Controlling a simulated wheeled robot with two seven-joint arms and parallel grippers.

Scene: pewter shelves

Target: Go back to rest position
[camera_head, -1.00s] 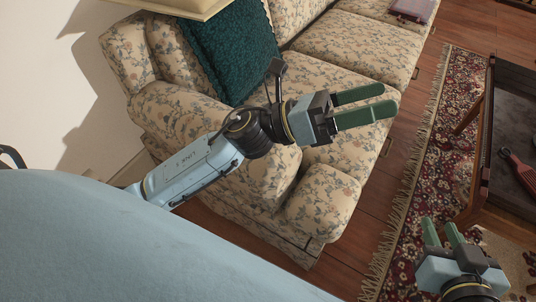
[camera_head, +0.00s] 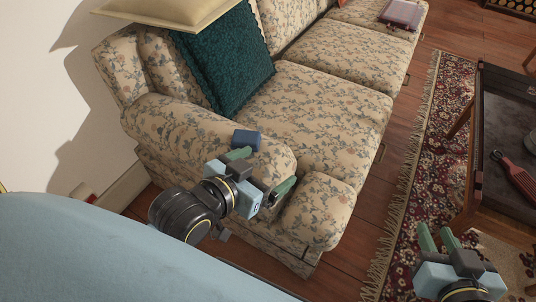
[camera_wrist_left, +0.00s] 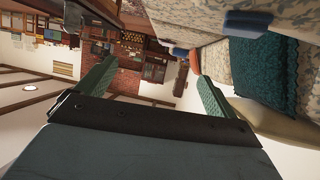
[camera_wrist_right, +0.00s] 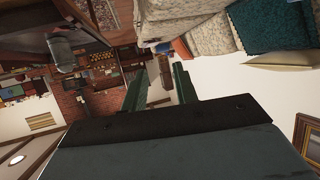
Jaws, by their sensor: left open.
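My left gripper (camera_head: 262,171) is open and empty. In the head view it is in front of the near sofa arm, and its fingers show spread apart in the left wrist view (camera_wrist_left: 152,92). My right gripper (camera_head: 438,236) is at the lower right, its fingers pointing up the picture with a narrower gap. It is open and empty, as the right wrist view (camera_wrist_right: 160,85) also shows.
A floral sofa (camera_head: 320,110) holds a teal cushion (camera_head: 235,75) and a small dark blue object (camera_head: 246,140) on its near arm.

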